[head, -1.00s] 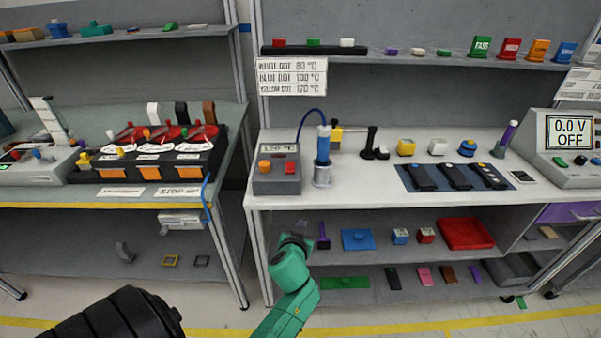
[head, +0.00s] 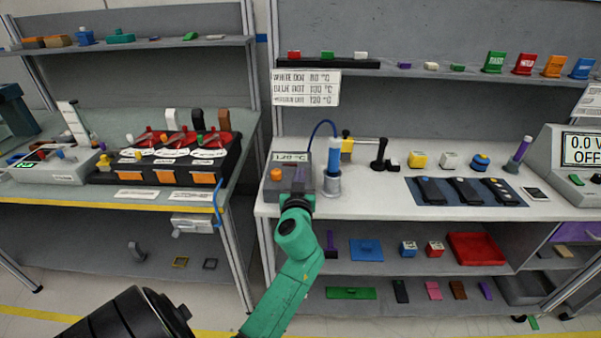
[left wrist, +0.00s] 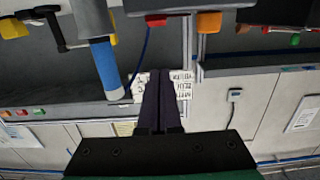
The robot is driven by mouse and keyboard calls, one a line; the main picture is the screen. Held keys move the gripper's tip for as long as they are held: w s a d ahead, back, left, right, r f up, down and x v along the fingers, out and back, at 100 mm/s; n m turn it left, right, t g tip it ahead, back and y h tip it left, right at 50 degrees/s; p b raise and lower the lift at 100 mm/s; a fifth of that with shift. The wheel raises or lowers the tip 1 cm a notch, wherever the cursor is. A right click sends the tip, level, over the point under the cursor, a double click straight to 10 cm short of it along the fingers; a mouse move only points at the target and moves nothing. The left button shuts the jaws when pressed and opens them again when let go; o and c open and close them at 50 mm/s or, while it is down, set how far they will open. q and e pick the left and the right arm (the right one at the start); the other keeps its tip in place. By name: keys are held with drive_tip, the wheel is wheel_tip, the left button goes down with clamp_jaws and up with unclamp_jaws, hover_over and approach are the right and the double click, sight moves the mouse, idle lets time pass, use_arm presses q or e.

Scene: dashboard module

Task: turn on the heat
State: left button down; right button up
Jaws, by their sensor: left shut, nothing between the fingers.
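The grey heat control box (head: 290,158) stands at the left front of the white bench, its display reading about 120 °C. Its orange knob (head: 276,174) shows on the left of its front; the red one is hidden behind my gripper in the head view. In the left wrist view, the red knob (left wrist: 155,20) and the orange knob (left wrist: 208,22) show at the top. My left gripper (head: 299,182) is shut and empty, just in front of the box's right side. I cannot tell whether it touches the red knob. My right gripper is not in view.
A blue-handled tool (head: 333,160) stands in a metal holder (head: 331,184) beside the box, with a blue cable. A sign (head: 306,88) lists dot colours and temperatures. A dark mat (head: 466,191) with black devices lies to the right. The shelf below holds a red tray (head: 476,249).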

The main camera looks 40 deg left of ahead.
use_arm(q)
drive_tip(key=x, duration=0.5)
drive_tip(key=shift+w+a+f+p, duration=0.2)
drive_tip(key=shift+w+a+p, duration=0.05)
drive_tip(key=shift+p, duration=0.1)
wheel_tip(320, 180, down, 4)
drive_tip(key=shift+w+a+r+b, duration=0.1)
drive_tip(key=shift+w+r+b, duration=0.1)
drive_tip(key=shift+b, duration=0.2)
